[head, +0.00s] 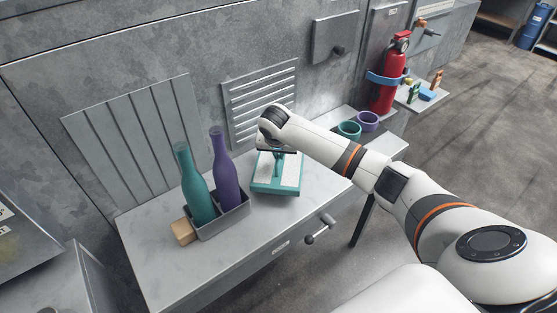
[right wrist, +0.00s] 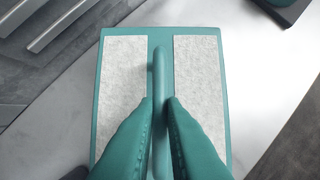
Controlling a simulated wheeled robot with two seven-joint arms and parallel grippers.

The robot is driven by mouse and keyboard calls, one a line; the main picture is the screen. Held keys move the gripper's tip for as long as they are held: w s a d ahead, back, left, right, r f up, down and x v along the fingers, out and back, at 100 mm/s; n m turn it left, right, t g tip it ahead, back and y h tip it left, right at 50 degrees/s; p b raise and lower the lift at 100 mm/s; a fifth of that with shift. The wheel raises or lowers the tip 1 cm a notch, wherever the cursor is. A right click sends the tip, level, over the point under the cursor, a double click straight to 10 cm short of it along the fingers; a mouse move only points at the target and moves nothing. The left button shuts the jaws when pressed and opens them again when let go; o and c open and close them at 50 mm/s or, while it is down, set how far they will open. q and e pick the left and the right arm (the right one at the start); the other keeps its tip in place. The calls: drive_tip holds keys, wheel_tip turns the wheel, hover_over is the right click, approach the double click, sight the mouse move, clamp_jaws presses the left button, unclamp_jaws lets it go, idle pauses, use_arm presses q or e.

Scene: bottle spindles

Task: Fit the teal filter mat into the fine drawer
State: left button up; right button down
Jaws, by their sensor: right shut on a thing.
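The teal filter mat (head: 276,190) is a flat teal block with pale strips on top and a raised bar along its middle. It is over the grey-white worktop, right of the bottles; I cannot tell whether it touches the top. In the right wrist view the mat (right wrist: 161,35) fills the middle. My right gripper (head: 278,158) is above it, shut on the bar; its fingers (right wrist: 161,105) are either side of it. A drawer front with a small label (head: 280,248) and a dark handle (head: 320,229) is under the worktop, seemingly closed; the label is unreadable. My left gripper is not in view.
A teal bottle (head: 194,187) and a purple bottle (head: 225,172) stand in a grey holder (head: 224,222), beside a wooden block (head: 183,232). Teal (head: 349,130) and purple (head: 368,121) cups and a red extinguisher (head: 390,80) are behind right. The worktop's front left is clear.

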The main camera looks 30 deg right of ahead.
sight(278, 159)
wheel_tip(278, 159, down, 3)
drive_tip(key=shift+w+r, duration=0.1)
drive_tip(key=shift+r, duration=0.05)
drive_tip(key=shift+f, duration=0.4)
drive_tip(key=c, duration=1.5)
unclamp_jaws()
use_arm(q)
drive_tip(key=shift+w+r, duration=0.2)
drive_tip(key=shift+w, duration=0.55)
